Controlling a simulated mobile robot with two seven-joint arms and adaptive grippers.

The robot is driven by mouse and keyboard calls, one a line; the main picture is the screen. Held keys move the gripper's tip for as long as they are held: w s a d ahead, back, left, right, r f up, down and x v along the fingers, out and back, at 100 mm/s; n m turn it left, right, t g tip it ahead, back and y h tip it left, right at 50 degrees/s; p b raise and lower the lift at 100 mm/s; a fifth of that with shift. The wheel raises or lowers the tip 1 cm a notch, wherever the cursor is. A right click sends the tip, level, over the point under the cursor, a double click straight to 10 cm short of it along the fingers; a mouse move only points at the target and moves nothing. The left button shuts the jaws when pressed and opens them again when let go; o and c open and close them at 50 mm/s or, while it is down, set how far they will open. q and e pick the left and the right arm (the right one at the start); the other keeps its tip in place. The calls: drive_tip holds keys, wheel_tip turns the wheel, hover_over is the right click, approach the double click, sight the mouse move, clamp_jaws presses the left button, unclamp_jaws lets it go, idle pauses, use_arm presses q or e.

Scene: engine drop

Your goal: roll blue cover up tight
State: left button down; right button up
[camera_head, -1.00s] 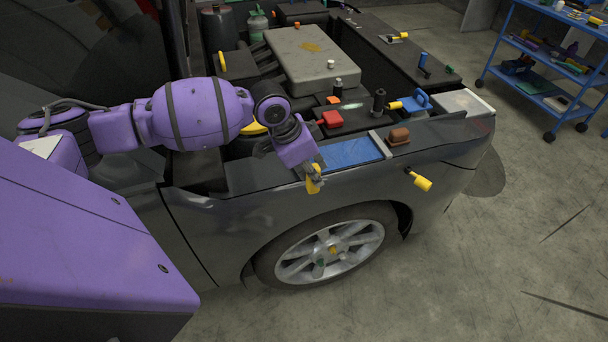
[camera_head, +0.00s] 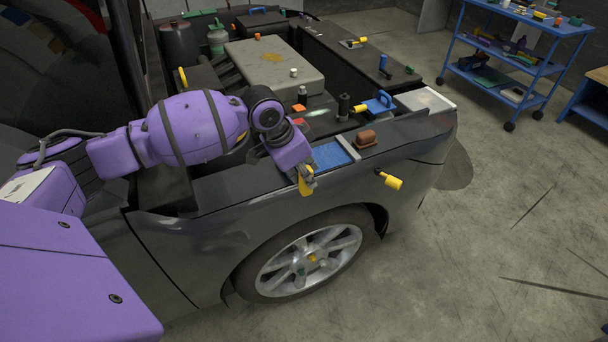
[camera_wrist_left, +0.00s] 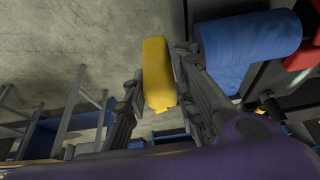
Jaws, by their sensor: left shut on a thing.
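The blue cover (camera_head: 330,154) lies on the near fender of the car, with a light grey bar across its right end. It also shows in the left wrist view (camera_wrist_left: 250,45), where its near edge looks curved. My left gripper (camera_head: 305,180) is at the cover's left end, above the wheel. It is shut on a yellow handle (camera_wrist_left: 158,75), which shows between the two fingers in the wrist view, beside the cover. Whether the handle joins the cover is hidden by the finger. My right gripper is not in view.
A brown block (camera_head: 366,138) sits just right of the grey bar. A yellow knob (camera_head: 392,182) sticks out of the fender side. A blue-handled part (camera_head: 380,102) stands behind.

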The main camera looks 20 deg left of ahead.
use_arm(q)
drive_tip(key=w+d, duration=0.8)
drive_tip(key=w, duration=0.1)
drive_tip(key=shift+b, duration=0.45)
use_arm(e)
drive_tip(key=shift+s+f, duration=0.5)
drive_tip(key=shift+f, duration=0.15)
use_arm(q)
drive_tip(key=shift+a, duration=0.1)
drive_tip(key=shift+w+d, duration=0.75)
drive_tip(key=shift+w, duration=0.05)
drive_tip(key=c, duration=1.5)
unclamp_jaws()
drive_tip(key=shift+c, duration=0.2)
drive_tip(key=shift+o, duration=0.9)
drive_tip(key=shift+w, duration=0.1)
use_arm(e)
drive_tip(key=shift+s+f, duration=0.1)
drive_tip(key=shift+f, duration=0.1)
use_arm(q)
drive_tip(key=shift+r, duration=0.1)
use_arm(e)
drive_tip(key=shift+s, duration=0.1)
